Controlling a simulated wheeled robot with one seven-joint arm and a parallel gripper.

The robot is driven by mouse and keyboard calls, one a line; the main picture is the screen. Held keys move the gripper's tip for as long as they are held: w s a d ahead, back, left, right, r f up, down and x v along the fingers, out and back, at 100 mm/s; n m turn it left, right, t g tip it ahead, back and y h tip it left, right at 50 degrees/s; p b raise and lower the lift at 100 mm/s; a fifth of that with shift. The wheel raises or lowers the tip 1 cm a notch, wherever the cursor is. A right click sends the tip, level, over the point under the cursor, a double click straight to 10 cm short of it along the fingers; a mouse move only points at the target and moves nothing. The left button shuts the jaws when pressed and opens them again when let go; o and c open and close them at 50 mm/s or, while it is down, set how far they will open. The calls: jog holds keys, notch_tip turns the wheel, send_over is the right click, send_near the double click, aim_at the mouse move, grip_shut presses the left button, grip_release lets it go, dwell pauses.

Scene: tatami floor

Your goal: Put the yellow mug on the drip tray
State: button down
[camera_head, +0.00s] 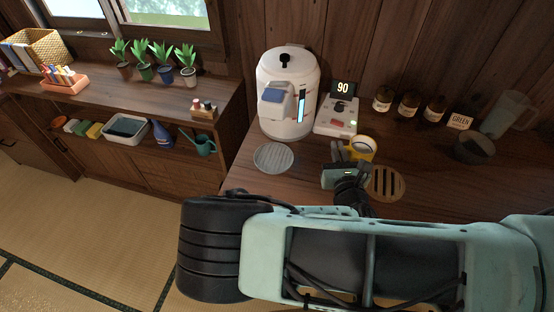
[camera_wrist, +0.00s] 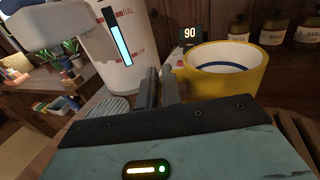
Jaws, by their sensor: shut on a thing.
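The yellow mug (camera_head: 362,154) is upright at my gripper (camera_head: 345,151), over the dark wooden counter. In the wrist view the mug (camera_wrist: 222,85) stands right of the closed fingers (camera_wrist: 158,88), its white inside with a blue ring visible. My gripper is shut on the mug, apparently at its handle, which the fingers hide. I cannot tell whether the mug's base touches the counter. The drip tray, a round grey ridged disc (camera_head: 273,157), lies empty left of my gripper, in front of the white water boiler (camera_head: 287,92). Its edge shows in the wrist view (camera_wrist: 110,107).
A round slatted wooden trivet (camera_head: 387,184) lies right of my gripper. A control box (camera_head: 337,116) with a display reading 90 stands behind the mug. Several brown jars (camera_head: 409,106), a dark bowl (camera_head: 475,147) and a glass pitcher (camera_head: 508,117) are at the right.

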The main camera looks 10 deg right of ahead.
jog(key=s+a+f+m+h+b, duration=0.1)
jog(key=s+a+h+b, duration=0.15)
jog(key=a, duration=0.65)
jog(key=s+a+m+g+h+b, duration=0.1)
jog(key=a+b, duration=0.3)
jog(key=a, duration=0.6)
jog(key=s+a+f+m+h+b, duration=0.1)
jog(key=s+a+m+h+b, duration=0.15)
jog(key=a, duration=0.65)
jog(key=shift+n+y, duration=0.4)
jog(key=shift+n, duration=0.15)
jog(key=f+b+x, duration=0.1)
jog(key=b+x, duration=0.1)
jog(key=x, duration=0.4)
jog(key=f+b+x, duration=0.1)
jog(key=b+x, duration=0.1)
jog(key=x, duration=0.4)
jog(key=f+b+x, duration=0.1)
jog(key=b+x, duration=0.2)
jog(key=x, duration=0.3)
jog(key=shift+w+a+f, duration=0.1)
jog(key=shift+w+f, duration=0.1)
jog(key=shift+f, duration=0.1)
jog(key=shift+r, duration=0.15)
